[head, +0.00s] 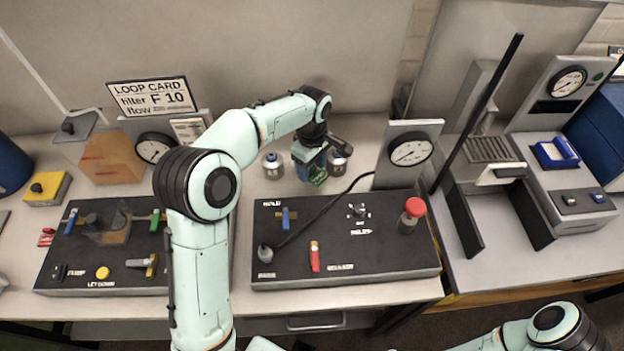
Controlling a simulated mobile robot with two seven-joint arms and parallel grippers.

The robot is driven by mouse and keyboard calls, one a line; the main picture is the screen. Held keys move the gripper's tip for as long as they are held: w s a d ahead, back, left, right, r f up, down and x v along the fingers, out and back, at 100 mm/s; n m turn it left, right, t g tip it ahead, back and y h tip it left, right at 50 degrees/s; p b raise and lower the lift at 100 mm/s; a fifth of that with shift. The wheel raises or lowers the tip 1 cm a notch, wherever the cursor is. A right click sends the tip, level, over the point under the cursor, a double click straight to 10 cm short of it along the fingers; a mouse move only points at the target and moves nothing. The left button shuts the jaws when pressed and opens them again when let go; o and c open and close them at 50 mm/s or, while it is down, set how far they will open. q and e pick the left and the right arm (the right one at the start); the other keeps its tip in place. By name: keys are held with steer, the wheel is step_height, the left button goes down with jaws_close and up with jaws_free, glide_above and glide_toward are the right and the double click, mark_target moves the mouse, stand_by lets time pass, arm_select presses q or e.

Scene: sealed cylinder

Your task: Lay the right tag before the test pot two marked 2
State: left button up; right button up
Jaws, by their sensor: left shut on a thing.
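My left gripper (311,160) points down at the back of the bench, between two small grey pots. It is shut on a small green piece with pale marks (318,177), which looks like a tag; its marking is too small to read. One pot (273,166) stands to the left of the gripper. The other pot (338,167) stands to the right, partly covered by my gripper and wrist. I cannot read a number on either pot. A blue patch at the gripper is partly hidden. My right gripper is out of view; only part of that arm shows at lower right.
A black control panel (345,262) with a red knob (415,206) lies in front of the pots, with a black cable across it. A gauge (411,150) stands to the right. The loop card (152,97) stands at the back left. A narrow strip before the pots is clear.

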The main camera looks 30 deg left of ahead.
mark_target(312, 174)
arm_select(q)
steer(key=shift+f, duration=2.8)
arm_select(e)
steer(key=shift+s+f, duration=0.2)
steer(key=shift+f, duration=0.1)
arm_select(q)
steer(key=shift+f+b, duration=0.15)
steer(key=shift+b, duration=0.15)
steer(key=o, duration=1)
step_height(312, 174, up, 12)
steer(key=shift+p, duration=0.75)
steer(key=shift+r, duration=0.2)
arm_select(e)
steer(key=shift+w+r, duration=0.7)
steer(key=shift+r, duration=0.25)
